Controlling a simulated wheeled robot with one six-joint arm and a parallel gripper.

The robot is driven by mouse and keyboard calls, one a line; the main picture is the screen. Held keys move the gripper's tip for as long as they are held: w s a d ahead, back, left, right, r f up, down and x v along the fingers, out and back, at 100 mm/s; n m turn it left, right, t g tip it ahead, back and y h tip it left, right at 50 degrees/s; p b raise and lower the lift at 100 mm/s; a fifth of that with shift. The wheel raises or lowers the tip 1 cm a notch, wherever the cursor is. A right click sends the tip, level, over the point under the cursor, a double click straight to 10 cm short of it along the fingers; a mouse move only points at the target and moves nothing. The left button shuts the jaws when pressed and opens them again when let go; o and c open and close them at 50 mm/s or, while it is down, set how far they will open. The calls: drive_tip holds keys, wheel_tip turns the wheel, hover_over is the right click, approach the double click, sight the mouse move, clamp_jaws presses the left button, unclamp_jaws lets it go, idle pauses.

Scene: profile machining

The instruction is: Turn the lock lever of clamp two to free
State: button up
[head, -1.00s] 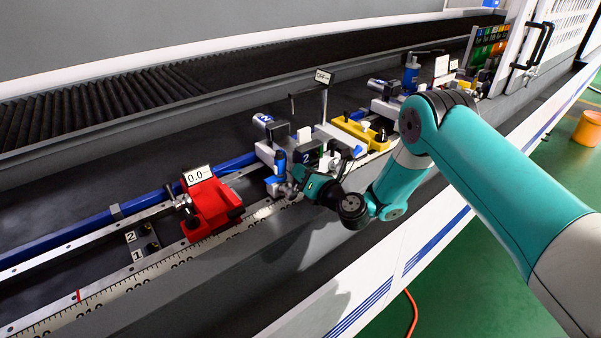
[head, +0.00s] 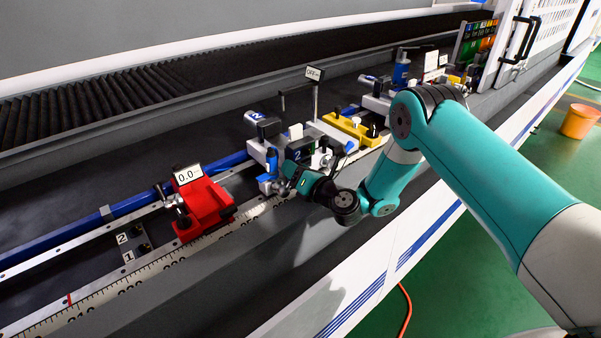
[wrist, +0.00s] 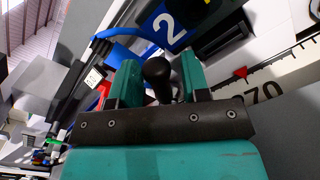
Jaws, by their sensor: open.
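A black round knob (wrist: 157,70), apparently the end of the lock lever, stands between the two teal fingers of my gripper (wrist: 160,82). The fingers are open, with a gap on each side of the knob. In the head view my gripper (head: 284,179) is at the front of clamp two, and the lever is too small to make out there.
A red stop (head: 204,203) with a "0.0" display sits left of clamp two. A yellow block (head: 347,130) and a post with a small sign (head: 315,73) stand to its right and behind. A ruler strip (head: 150,262) runs along the front edge.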

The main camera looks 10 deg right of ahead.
drive_tip(key=b+v, duration=0.2)
drive_tip(key=v, duration=0.1)
drive_tip(key=shift+d+f, duration=0.1)
drive_tip(key=shift+f, duration=0.2)
drive_tip(key=shift+b, duration=1.15)
drive_tip(key=b, duration=0.3)
drive_tip(key=shift+s+d, duration=0.1)
drive_tip(key=shift+d, duration=0.05)
drive_tip(key=b+v, duration=0.2)
drive_tip(key=b, duration=0.5)
drive_tip(key=shift+s+f, duration=0.1)
drive_tip(key=b+v, duration=1.1)
drive_tip(key=shift+s+r, duration=0.4)
drive_tip(key=shift+s, duration=0.05)
drive_tip(key=shift+d, duration=0.1)
